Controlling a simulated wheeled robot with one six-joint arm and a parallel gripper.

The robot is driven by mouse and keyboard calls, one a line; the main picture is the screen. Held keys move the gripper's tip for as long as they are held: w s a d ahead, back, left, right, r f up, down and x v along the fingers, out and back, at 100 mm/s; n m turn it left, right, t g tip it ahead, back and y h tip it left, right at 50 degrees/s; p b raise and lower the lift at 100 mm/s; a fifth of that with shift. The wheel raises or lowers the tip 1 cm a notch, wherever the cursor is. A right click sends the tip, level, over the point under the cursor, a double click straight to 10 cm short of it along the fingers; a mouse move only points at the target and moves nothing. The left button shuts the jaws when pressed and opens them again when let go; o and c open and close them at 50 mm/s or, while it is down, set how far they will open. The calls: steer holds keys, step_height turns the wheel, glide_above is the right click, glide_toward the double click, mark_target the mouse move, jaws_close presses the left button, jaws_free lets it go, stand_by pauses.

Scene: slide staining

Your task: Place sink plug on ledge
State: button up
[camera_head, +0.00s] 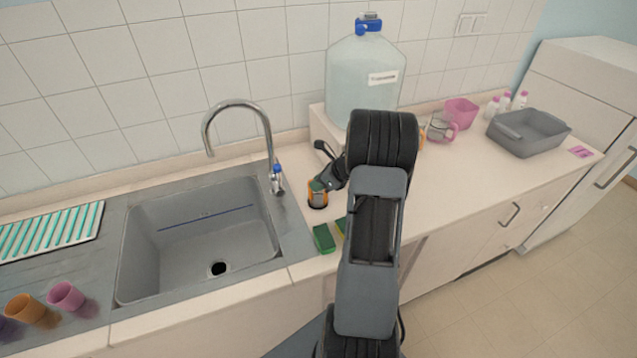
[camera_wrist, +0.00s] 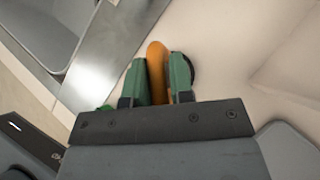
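My gripper (camera_head: 317,186) points down over the counter strip right of the sink (camera_head: 200,236). In the wrist view, its two green-padded fingers (camera_wrist: 158,82) are close on both sides of an upright orange piece (camera_wrist: 156,62). A dark round edge (camera_wrist: 192,70) shows beside the right finger; together they look like the sink plug, though its full shape is hidden. In the head view the orange piece (camera_head: 316,198) is at the fingertips, with a dark patch below it; I cannot tell whether it touches the counter. The sink's drain hole (camera_head: 218,268) is open. A raised ledge (camera_head: 328,140) runs along the wall.
The faucet (camera_head: 268,150) stands behind the sink, left of my gripper. A green sponge (camera_head: 323,238) lies in front of it. A large water bottle (camera_head: 364,75) stands on the ledge behind my arm. Cups (camera_head: 66,295) and a striped rack (camera_head: 52,232) are at the left; a grey tub (camera_head: 528,132) is at the right.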

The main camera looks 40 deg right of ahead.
steer(key=o, duration=0.3)
